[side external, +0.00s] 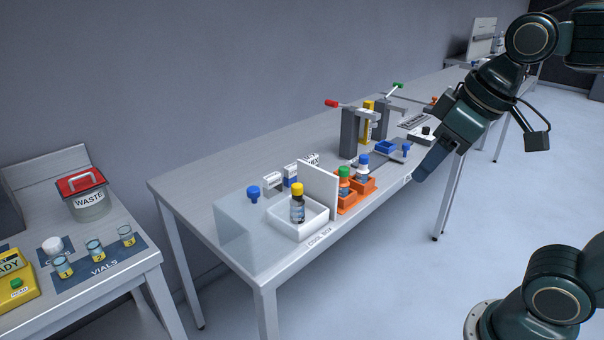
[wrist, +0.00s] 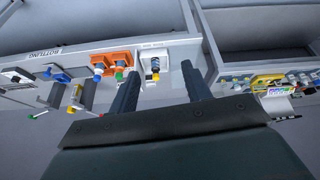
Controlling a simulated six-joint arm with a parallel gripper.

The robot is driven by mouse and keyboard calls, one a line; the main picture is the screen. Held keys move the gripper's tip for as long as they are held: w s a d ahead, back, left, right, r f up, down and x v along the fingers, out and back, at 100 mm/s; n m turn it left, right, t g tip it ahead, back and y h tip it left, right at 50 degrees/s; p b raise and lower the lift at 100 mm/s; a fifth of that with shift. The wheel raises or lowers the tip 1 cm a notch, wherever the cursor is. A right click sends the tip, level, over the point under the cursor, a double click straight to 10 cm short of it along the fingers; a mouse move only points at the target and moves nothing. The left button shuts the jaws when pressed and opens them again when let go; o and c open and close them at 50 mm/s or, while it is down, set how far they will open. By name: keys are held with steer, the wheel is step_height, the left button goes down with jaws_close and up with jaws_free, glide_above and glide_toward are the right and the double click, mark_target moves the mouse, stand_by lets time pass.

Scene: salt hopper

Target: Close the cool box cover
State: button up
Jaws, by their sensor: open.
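The white cool box (side external: 318,226) stands at the near end of the long bench, open at the top. A dark bottle with a yellow cap (side external: 297,204) stands upright in it. A clear hood (side external: 236,232) with a blue knob (side external: 253,192) is left of the box, and a white upright panel (side external: 320,188) stands at its right side. I cannot tell which is the cover. The box also shows in the wrist view (wrist: 145,68). My gripper (side external: 420,176) is open and empty, in the air off the bench's front edge, well right of the box.
Orange holders (side external: 365,187) with bottles stand right of the panel. A grey press-like fixture (side external: 350,132) with red and green handles is farther back. A second bench at left holds a waste bin (side external: 88,203) and several vials. The floor before the bench is clear.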

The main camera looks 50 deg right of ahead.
steer(key=w+a+r+n+g, duration=0.1)
steer(key=w+r+n, duration=0.1)
steer(key=w, duration=0.3)
steer(key=w+a+r+n, duration=0.1)
steer(key=w+r, duration=0.2)
steer(key=w, duration=0.1)
steer(key=n+g, duration=0.4)
steer(key=n, duration=0.4)
glide_above(254, 188)
steer(key=shift+f, duration=2.7)
steer(key=shift+f, duration=0.1)
steer(key=shift+f, duration=6.8)
